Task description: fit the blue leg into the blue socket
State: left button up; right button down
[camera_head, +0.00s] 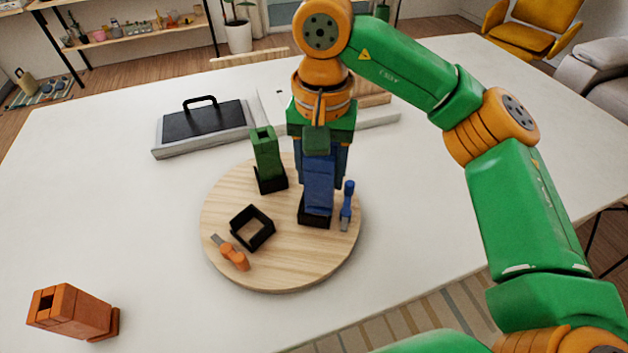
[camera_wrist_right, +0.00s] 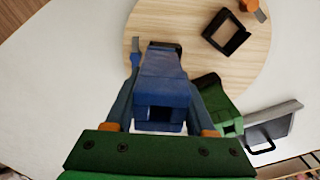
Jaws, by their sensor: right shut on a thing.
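The blue leg (camera_head: 319,185) stands roughly upright in my right gripper (camera_head: 321,170), whose fingers are shut on its sides. The leg also shows in the right wrist view (camera_wrist_right: 161,85), between the two fingers (camera_wrist_right: 160,110). Its lower end meets the black socket (camera_head: 314,219) beside the blue-handled tool (camera_head: 347,205), on the right of the round wooden board (camera_head: 290,272). I cannot tell how deep the leg sits in that socket. The socket's far edge shows dark in the right wrist view (camera_wrist_right: 165,45). My left gripper is not in view.
A green leg (camera_head: 266,153) stands in another black socket on the board. An empty black socket (camera_head: 239,239) and an orange tool (camera_head: 235,257) are nearby. An orange leg (camera_head: 70,310) lies on the white table at front left. A dark-lidded case (camera_head: 205,124) stands behind.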

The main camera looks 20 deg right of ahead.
aim_at(316, 185)
jog(key=shift+w+a+f+p, duration=0.15)
jog(key=shift+w+f+p, duration=0.35)
jog(key=shift+w+f, duration=0.35)
jog(key=f, duration=0.1)
jog(key=f+p, duration=0.1)
jog(key=shift+s+f, duration=0.25)
jog(key=shift+f, duration=0.1)
jog(key=shift+w+f+b, duration=0.15)
jog(key=shift+f+b, duration=0.2)
jog(key=shift+f, duration=0.05)
jog(key=shift+c, duration=1.2)
grip_release()
jog(key=shift+r, duration=0.1)
jog(key=shift+r, duration=0.15)
notch_tip(316, 185, up, 5)
jog(key=shift+f+b, duration=0.1)
jog(key=shift+b, duration=0.25)
notch_tip(316, 185, up, 7)
jog(key=shift+r+p, duration=0.2)
jog(key=shift+p, duration=0.75)
